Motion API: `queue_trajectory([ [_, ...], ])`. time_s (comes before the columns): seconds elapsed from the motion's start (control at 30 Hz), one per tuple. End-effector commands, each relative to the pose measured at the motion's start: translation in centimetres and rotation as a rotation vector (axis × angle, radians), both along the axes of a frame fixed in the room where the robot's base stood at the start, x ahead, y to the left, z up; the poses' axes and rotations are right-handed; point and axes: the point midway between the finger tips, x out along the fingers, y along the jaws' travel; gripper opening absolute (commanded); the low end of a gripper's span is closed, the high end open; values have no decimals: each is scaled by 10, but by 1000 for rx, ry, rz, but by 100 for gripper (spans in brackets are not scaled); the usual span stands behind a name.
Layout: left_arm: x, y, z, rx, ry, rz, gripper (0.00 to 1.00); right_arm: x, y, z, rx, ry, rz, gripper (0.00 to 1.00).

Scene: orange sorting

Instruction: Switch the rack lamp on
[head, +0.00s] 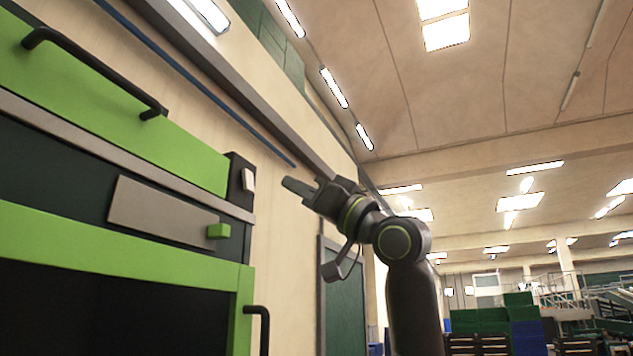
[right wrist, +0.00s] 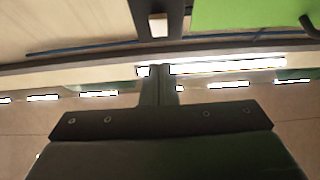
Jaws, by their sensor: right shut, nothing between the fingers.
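A small white switch (head: 248,180) sits on a dark box (head: 236,190) at the right edge of the green and dark rack (head: 100,110). It also shows in the right wrist view as a pale rocker (right wrist: 158,25) on a dark housing. My right gripper (head: 288,186) is shut and empty, its tips pointing left toward the switch, with a visible gap between them in the head view. In the right wrist view the closed fingers (right wrist: 160,75) are below the switch and roughly in line with it. I cannot tell which light is the rack lamp. My left gripper is not in view.
Black handles (head: 95,70) stick out from the green rack front. A pale wall is behind. Open hall space lies to the right, with stacked crates (head: 500,325) far off.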

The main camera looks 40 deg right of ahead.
Motion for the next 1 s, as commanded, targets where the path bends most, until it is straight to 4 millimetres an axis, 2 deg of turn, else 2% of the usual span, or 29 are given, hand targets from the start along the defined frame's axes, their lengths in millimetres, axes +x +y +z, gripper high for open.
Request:
queue_trajectory([
  [0.03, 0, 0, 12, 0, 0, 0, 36, 8, 4, 10, 1, 3, 5, 0],
  [0.17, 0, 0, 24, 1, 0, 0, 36, 23, 10, 21, 0, 2, 3, 0],
  [0.3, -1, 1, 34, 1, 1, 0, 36, 44, 18, 13, -2, 4, 1, 0],
  [0.4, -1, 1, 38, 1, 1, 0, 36, 52, 22, 10, -1, 2, 1, 0],
  [0.87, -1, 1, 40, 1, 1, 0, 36, 58, 24, 7, -1, 0, 1, 0],
  [1.0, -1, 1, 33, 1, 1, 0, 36, 55, 25, 4, 6, -16, 1, 0],
])
